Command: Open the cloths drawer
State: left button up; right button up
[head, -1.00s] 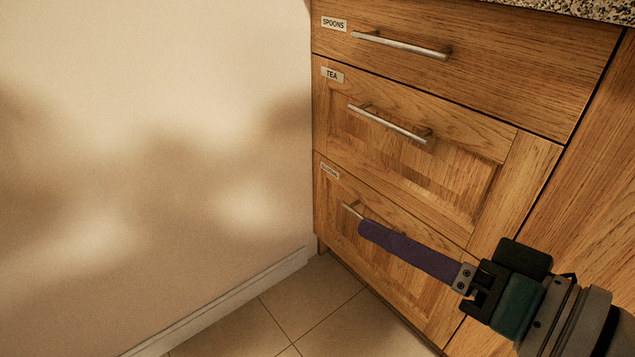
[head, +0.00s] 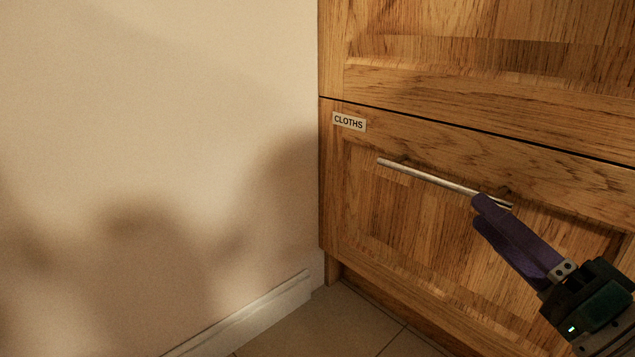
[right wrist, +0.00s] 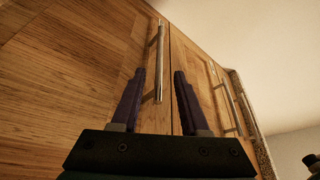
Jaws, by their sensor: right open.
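The cloths drawer (head: 400,222) is the bottom wooden drawer in the head view, with a white CLOTHS label (head: 349,122) at its upper left. Its front looks flush and shut. Its silver bar handle (head: 425,174) slopes down to the right. My right gripper (head: 479,208), with purple fingers, is at the right end of the handle and hides part of it. In the right wrist view my right gripper (right wrist: 160,72) is open, and the handle (right wrist: 160,50) appears between and beyond the fingers. Contact cannot be told. My left gripper is not in view.
Another wooden drawer (head: 490,70) sits directly above. A plain wall (head: 160,120) with a white skirting board (head: 245,318) stands close on the left. Tiled floor (head: 330,325) lies below. Another drawer handle (right wrist: 231,105) shows in the right wrist view.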

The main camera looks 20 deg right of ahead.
aim_at(445, 182)
jog(key=b+x, duration=0.4)
jog(key=x, duration=0.4)
jog(key=shift+f, duration=0.1)
jog(key=shift+w, duration=0.1)
jog(key=shift+s, duration=0.25)
jog(key=shift+c, duration=0.2)
jog(key=shift+w, duration=0.2)
jog(key=c, duration=0.5)
grip_shut()
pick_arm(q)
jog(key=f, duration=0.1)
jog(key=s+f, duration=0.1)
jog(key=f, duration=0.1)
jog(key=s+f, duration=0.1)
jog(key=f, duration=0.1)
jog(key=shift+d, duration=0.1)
